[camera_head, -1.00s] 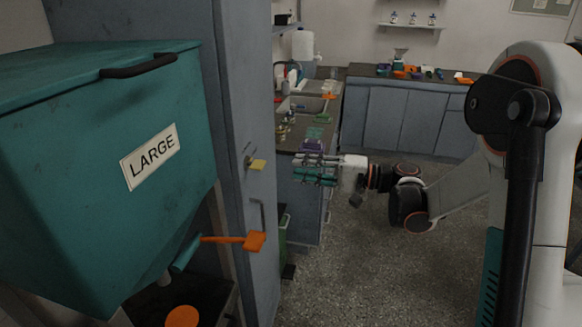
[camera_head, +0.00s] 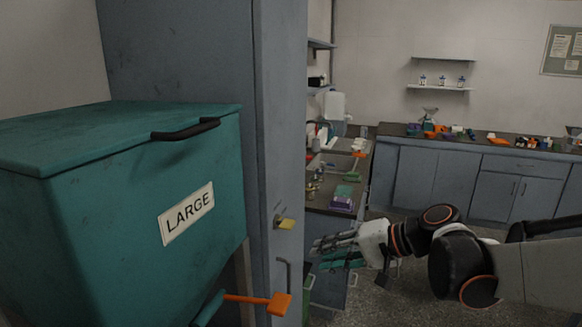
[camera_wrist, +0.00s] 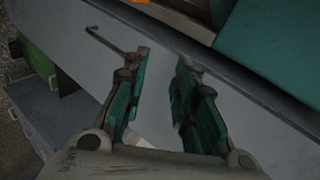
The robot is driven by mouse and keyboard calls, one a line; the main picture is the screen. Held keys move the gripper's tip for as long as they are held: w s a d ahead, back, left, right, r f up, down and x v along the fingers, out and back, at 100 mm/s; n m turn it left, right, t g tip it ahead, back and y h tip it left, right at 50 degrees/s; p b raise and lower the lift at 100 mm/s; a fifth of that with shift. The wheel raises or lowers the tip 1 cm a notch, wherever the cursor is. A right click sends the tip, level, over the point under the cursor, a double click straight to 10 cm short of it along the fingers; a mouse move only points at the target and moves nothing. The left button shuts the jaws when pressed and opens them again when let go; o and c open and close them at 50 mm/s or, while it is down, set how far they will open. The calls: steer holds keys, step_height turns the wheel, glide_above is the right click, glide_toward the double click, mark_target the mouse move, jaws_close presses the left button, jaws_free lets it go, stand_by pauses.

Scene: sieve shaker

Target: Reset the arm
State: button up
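My gripper (camera_head: 335,250) is in front of the grey cabinet and the far counter in the head view, at the end of my arm, which reaches in from the right. In the wrist view my gripper (camera_wrist: 162,90) shows its two green-padded fingers apart with a gap between them. Nothing is held between the fingers. Behind them is the flat grey face of a cabinet (camera_wrist: 245,135) with a thin dark handle (camera_wrist: 110,42). No part of the gripper visibly touches it.
A teal hopper labelled LARGE (camera_head: 70,240) fills the left, with an orange-handled lever (camera_head: 255,299) below it. A tall grey cabinet (camera_head: 190,70) stands beside it. A cluttered side counter (camera_head: 325,190) and back counter (camera_head: 410,140) lie beyond. Grey floor (camera_head: 400,285) shows under my arm.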

steer(key=s+d+f+n+t+h, duration=0.1)
steer(key=s+d+f+h, duration=0.1)
steer(key=s+d+h, duration=0.3)
steer(key=s+d+f+n+h, duration=0.2)
steer(key=s+d+h, duration=0.3)
steer(key=s, duration=0.9)
steer(key=shift+d+n+t+h, duration=0.3)
steer(key=shift+d+t, duration=0.1)
steer(key=shift+d, duration=0.3)
steer(key=shift+s, duration=0.1)
